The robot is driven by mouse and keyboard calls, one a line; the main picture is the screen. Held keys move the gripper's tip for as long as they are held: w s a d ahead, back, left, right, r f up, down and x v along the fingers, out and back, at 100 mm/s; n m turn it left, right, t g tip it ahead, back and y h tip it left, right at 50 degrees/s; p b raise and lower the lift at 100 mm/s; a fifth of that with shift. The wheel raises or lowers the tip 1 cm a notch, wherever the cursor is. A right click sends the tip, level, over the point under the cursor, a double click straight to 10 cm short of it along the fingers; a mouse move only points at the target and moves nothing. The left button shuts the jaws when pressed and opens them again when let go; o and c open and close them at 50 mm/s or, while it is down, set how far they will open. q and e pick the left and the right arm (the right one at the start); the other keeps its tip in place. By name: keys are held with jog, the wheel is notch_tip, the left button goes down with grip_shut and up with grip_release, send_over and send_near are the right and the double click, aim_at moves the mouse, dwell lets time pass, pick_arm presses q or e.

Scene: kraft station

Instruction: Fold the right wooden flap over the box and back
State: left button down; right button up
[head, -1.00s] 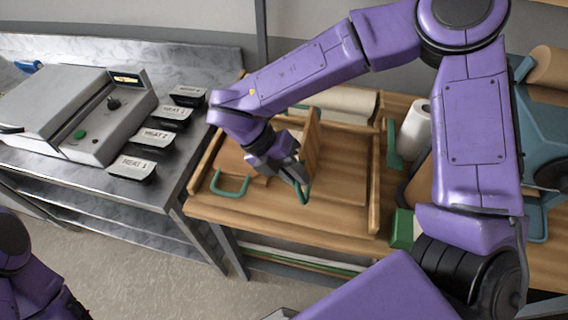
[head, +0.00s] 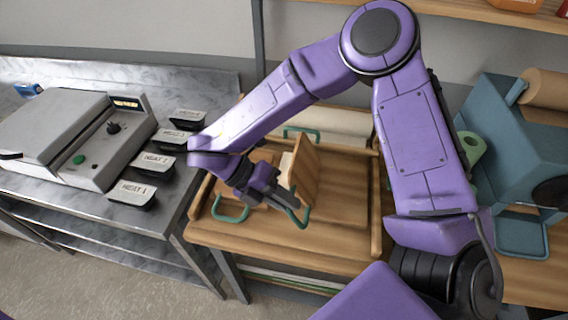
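The wooden box station (head: 345,238) stands on the bench in the middle of the head view. The right wooden flap (head: 306,172) stands steeply up near the middle of it, with a green handle (head: 301,219) on its near edge. My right gripper (head: 284,199) is at this handle, and its dark fingers appear closed on it. The left flap lies low to the left, with its own green handle (head: 230,218). A pale piece of what may be the box shows behind the upright flap, mostly hidden by the flap and my arm. My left gripper is out of view.
Several labelled meat containers (head: 133,193) and a grey machine (head: 75,135) stand on the steel table to the left. A teal dispenser (head: 520,130) with a brown roll is at the right. Wooden rails edge the station; its right part is bare.

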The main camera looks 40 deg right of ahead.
jog(key=o, duration=0.4)
jog(key=shift+w+d+f, duration=0.1)
jog(key=shift+d, duration=0.05)
jog(key=shift+o, duration=0.2)
jog(key=shift+d, duration=0.2)
jog(key=b+v, duration=0.1)
jog(key=v, duration=0.9)
jog(key=shift+w+a+r+b, duration=0.15)
jog(key=shift+w+r+b, duration=0.05)
jog(key=shift+b, duration=0.2)
